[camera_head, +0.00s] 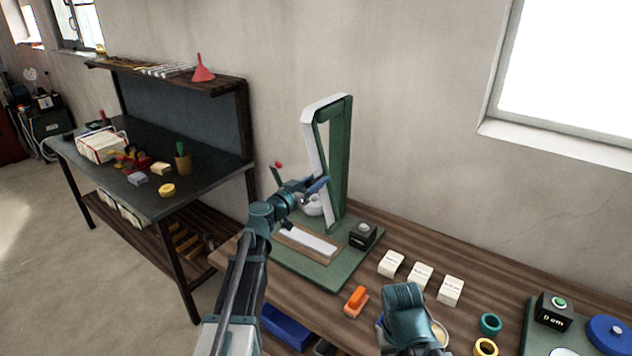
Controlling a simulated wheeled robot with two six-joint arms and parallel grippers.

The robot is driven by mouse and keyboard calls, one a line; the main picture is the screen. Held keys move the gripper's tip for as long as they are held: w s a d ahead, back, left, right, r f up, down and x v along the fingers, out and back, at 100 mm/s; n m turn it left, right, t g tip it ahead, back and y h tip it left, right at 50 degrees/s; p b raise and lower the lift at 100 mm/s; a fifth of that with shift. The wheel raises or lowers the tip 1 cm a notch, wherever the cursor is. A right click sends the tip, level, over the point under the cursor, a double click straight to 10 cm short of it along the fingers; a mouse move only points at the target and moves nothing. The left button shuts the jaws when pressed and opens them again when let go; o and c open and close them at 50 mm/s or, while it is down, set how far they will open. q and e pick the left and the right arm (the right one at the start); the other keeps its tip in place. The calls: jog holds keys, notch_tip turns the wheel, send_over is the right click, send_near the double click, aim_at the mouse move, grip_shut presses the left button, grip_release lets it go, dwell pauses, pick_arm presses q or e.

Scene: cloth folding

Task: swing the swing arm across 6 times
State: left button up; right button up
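A device with a green base (345,262) stands on the wooden bench. A tall green upright (341,150) rises from the base, with a white arm-like piece (310,145) along its left side; I cannot tell for sure which part is the swing arm. A thin lever with a red tip (278,165) stands at the left of the device. My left gripper (318,185) is in front of the upright, near its lower part. Its fingers are small and I cannot tell whether they touch or hold anything. My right gripper (405,300) is low over the bench front, its fingertips not clear.
A black box (362,235) sits on the base's right side. White blocks (420,275), an orange-handled piece (356,300), a teal ring (490,323) and a yellow ring (486,347) lie to the right. Another green-based device with a display box (553,311) is at far right.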

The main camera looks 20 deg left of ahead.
pick_arm(q)
grip_shut()
dwell(1.1)
